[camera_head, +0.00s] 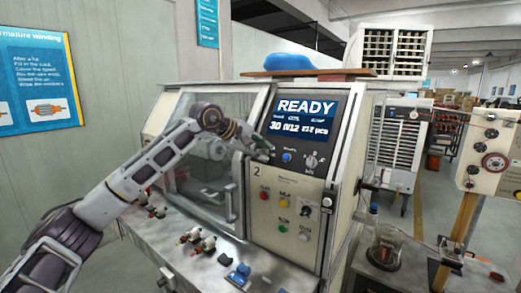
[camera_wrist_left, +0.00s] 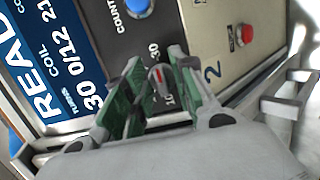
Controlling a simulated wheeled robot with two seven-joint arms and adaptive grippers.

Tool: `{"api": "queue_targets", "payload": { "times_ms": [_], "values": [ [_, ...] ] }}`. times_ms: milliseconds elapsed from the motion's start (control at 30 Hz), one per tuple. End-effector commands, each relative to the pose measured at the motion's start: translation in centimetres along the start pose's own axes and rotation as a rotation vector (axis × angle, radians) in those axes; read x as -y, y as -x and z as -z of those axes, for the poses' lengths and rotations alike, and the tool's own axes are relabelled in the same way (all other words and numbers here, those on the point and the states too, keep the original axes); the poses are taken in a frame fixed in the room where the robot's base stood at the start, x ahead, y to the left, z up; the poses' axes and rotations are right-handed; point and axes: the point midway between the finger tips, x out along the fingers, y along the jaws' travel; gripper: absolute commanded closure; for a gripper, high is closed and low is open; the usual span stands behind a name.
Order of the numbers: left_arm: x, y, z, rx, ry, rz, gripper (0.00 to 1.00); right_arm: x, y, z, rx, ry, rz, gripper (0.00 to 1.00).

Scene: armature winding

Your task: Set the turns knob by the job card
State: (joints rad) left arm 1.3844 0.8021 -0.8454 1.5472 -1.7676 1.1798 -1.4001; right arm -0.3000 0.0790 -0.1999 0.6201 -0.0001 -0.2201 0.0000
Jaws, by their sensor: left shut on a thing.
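The winding machine's display (camera_head: 303,117) reads READY, and the line below begins with 30. In the left wrist view the display (camera_wrist_left: 45,75) shows 30 under TURNS and 0/12 under COIL. My left gripper (camera_head: 262,152) is at the control panel, left of the blue button. In the left wrist view my left gripper's (camera_wrist_left: 155,92) green-padded fingers are shut on the turns knob (camera_wrist_left: 158,82), which has a red mark. Scale numbers 10 and 30 show beside it. In the head view the gripper hides this knob. I cannot make out a job card.
A blue button (camera_head: 286,157) and a dial (camera_head: 311,161) sit right of the gripper. Coloured buttons and a black selector (camera_head: 327,203) are below. The clear guard door (camera_head: 208,150) stands left. Several armatures (camera_head: 190,236) lie on the bench. A wall poster (camera_head: 40,85) hangs at left.

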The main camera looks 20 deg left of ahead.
Motion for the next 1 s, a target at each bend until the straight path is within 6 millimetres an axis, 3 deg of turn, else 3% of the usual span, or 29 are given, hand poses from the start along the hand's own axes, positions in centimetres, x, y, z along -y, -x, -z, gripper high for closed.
{"api": "queue_targets", "payload": {
  "times_ms": [367, 400, 467, 1000],
  "values": [
    [-0.03, 0.0, -0.07, 0.001, -0.008, 0.0, 0.98, -0.01, 0.01, -0.01, 0.0, 0.0, 0.0, 0.6],
    [-0.02, 0.0, -0.07, 0.001, -0.008, 0.0, 0.73, -0.01, 0.01, -0.01, 0.0, 0.0, 0.0, 0.6],
    [-0.02, -0.01, -0.07, 0.001, -0.007, 0.0, 0.68, -0.01, 0.01, -0.01, 0.0, 0.0, 0.0, 0.6],
    [-0.02, 0.97, 0.04, -0.001, -0.006, 0.0, 0.68, -0.23, 0.0, -0.05, 0.0, 0.001, -0.002, 0.6]
  ]
}}
